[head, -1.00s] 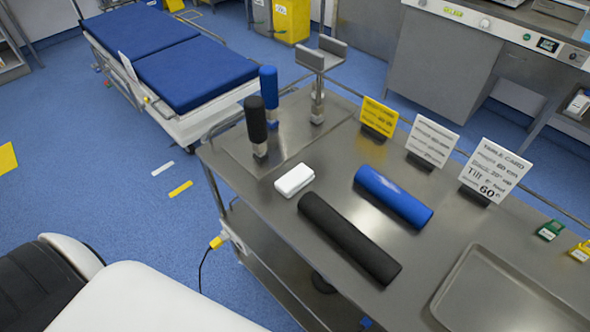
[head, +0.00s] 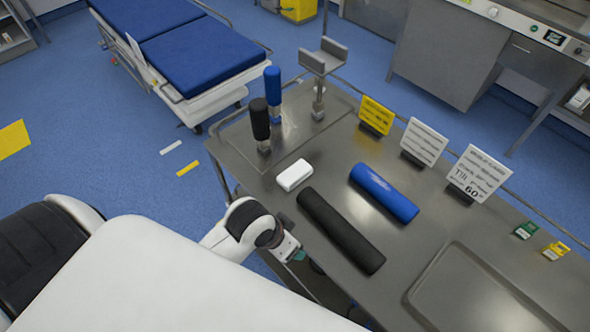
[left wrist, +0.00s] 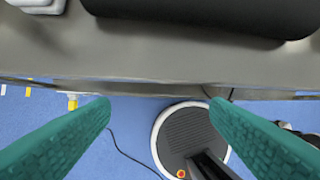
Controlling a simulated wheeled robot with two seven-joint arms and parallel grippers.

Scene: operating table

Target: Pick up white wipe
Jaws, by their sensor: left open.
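The white wipe (head: 294,175) is a small white block lying flat on the steel table, left of the black roll. Part of a white object, apparently the wipe, shows at the top left edge of the left wrist view (left wrist: 38,5). My left gripper (head: 298,256) is at the table's near edge, short of the wipe and apart from it. In the left wrist view its two teal fingers (left wrist: 160,104) are wide apart with nothing between them. My right gripper is not in view.
A black roll (head: 340,230) lies close right of the wipe, with a blue roll (head: 384,193) beyond. Black (head: 260,122) and blue (head: 273,88) upright handles stand behind the wipe. Cards (head: 478,174) line the far edge. An empty tray (head: 440,262) is at right.

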